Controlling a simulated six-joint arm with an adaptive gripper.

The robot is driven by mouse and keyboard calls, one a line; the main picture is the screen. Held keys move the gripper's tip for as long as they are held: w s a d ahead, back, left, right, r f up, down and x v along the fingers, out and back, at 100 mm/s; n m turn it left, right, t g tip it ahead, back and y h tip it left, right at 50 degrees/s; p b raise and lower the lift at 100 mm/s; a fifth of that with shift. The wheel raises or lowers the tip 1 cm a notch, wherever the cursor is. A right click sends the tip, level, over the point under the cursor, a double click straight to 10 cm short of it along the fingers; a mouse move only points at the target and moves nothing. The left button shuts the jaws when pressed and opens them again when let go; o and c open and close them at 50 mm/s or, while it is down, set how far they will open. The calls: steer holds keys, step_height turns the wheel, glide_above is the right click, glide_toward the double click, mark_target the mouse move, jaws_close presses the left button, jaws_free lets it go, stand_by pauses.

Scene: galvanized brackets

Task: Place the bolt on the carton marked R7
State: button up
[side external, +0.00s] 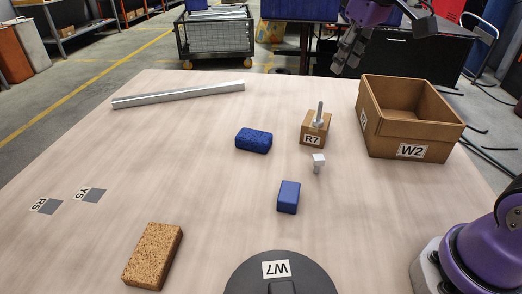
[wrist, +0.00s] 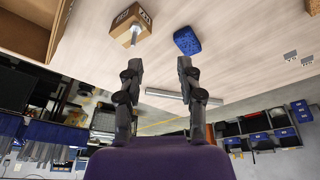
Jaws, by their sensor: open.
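The carton marked R7 (side external: 312,141) is a small brown box standing on the table, left of the large open box. The grey bolt (side external: 319,114) stands upright on top of this carton, its wider end down on the carton's top. In the wrist view the carton (wrist: 126,24) and the bolt (wrist: 134,38) show near the top edge. My gripper (side external: 349,56) is raised beyond the carton, up and to the right of the bolt in the side view, and apart from it. Its two fingers (wrist: 158,70) are spread with nothing between them.
An open brown box marked W2 (side external: 411,152) stands at right. Blue blocks (side external: 254,140) (side external: 288,197), a small pale metal piece (side external: 318,162), a long metal bar (side external: 180,95), a cork-like block (side external: 153,256) and a dark round W7 piece (side external: 250,280) lie around.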

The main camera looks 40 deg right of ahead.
steer(key=s+a+f+t, duration=0.2)
steer(key=s+f, duration=0.5)
steer(key=s, duration=0.4)
steer(key=shift+s+a+f, duration=0.35)
steer(key=shift+s+a, duration=0.05)
steer(key=shift+a, duration=0.35)
